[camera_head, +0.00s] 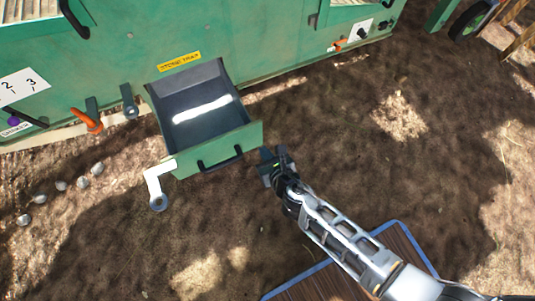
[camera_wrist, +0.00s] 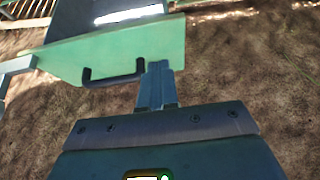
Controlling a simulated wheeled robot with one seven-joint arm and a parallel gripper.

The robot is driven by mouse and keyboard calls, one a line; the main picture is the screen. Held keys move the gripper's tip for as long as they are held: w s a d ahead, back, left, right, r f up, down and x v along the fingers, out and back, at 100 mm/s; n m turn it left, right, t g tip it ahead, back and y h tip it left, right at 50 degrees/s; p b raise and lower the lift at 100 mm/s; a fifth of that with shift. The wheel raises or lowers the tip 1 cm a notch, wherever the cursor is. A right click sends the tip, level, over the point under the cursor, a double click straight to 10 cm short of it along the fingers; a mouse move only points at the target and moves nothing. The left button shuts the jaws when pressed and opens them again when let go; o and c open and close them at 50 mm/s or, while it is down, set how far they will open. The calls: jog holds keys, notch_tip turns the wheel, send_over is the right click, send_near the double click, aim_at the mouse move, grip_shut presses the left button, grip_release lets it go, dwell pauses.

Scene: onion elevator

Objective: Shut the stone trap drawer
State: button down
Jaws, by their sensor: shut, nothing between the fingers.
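The stone trap drawer (camera_head: 201,110) is pulled out from the green machine, under a yellow label (camera_head: 179,62). Its inside is dark grey and looks empty apart from a bright strip of light. Its green front panel (camera_head: 188,160) bears a black handle (camera_head: 221,160). My gripper (camera_head: 268,161) is shut and empty, just to the right of the front panel's right end. In the wrist view the shut fingers (camera_wrist: 158,72) overlap the panel's lower right part, right of the handle (camera_wrist: 113,76). I cannot tell whether they touch the panel.
Orange (camera_head: 87,121) and grey (camera_head: 129,101) levers stick out of the machine on the left. Several stones (camera_head: 61,186) lie on the soil at left. A blue-edged wooden board (camera_head: 405,247) is below my arm.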

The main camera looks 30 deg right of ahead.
aim_at(249, 128)
jog(key=x, duration=0.3)
jog(key=b+x, duration=0.1)
jog(key=x, duration=0.2)
jog(key=r+b+x, duration=0.1)
jog(key=x, duration=0.1)
jog(key=shift+w+f, duration=0.15)
jog(key=shift+w, duration=1.1)
